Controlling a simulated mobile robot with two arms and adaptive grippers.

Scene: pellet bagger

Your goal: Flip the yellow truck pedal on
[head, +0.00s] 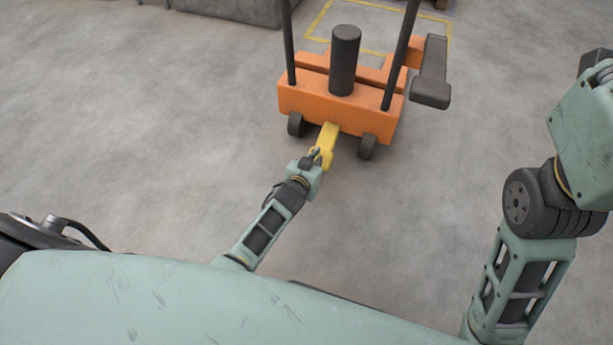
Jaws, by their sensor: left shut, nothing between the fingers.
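The yellow truck pedal (329,137) sticks out low from the near side of the orange truck (330,106), between its two dark wheels. My left gripper (316,155) is shut and empty, right at the near end of the pedal. It overlaps the pedal in the picture, and I cannot tell whether it touches it. The gripper partly hides the pedal's near end. My right arm stands at the right of the head view, and its gripper is out of the frame.
A dark cylinder (344,60) and two dark uprights rise from the truck. A dark bracket (431,75) juts out at its right. A yellow floor marking (318,20) lies behind, and a grey block (235,10) stands at the back left. The concrete floor around is clear.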

